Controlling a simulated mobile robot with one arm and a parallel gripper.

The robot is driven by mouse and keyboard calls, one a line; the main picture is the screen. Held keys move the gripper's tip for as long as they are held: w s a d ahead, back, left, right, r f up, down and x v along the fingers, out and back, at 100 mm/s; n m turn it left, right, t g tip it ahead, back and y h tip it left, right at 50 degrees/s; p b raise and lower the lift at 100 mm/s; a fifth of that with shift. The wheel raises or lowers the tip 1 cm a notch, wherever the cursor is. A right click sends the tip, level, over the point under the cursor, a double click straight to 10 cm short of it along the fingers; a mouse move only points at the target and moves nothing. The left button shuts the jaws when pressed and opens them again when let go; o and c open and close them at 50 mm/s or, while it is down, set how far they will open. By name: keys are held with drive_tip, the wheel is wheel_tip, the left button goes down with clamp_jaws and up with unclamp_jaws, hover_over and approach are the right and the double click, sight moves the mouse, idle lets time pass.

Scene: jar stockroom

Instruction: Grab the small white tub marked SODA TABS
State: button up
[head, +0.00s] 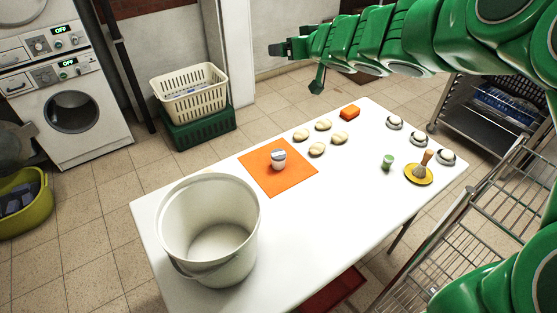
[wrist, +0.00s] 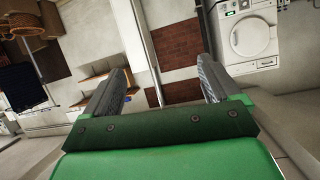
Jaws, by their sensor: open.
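A small white tub (head: 279,159) with a grey band stands upright on the orange mat (head: 262,182) on the white table. Its marking is too small to read. My gripper (head: 281,48) is in the air beyond the far left side of the table, well above and apart from the tub. In the wrist view my gripper (wrist: 165,90) has its two fingers spread wide with nothing between them. The tub does not show in the wrist view.
A large white bucket (head: 243,245) stands on the table near the mat. Several dough pieces (head: 317,149), an orange block (head: 350,113), a green-and-white cup (head: 387,162) and a yellow dish (head: 429,175) with a brush stand further right. Wire racks (head: 500,210) stand beyond the right edge.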

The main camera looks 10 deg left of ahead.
approach(278, 156)
drive_tip(key=w+f, duration=0.1)
drive_tip(key=w+a+f, duration=0.1)
drive_tip(key=shift+w+a+f, duration=0.25)
drive_tip(key=shift+w, duration=0.05)
drive_tip(key=shift+w+a+f, duration=0.3)
drive_tip(key=shift+w+f, duration=0.1)
drive_tip(key=shift+r+x, duration=0.15)
drive_tip(key=shift+x, duration=1.2)
drive_tip(key=shift+r+x, duration=0.2)
drive_tip(key=shift+x, duration=1.9)
drive_tip(key=c, duration=1.2)
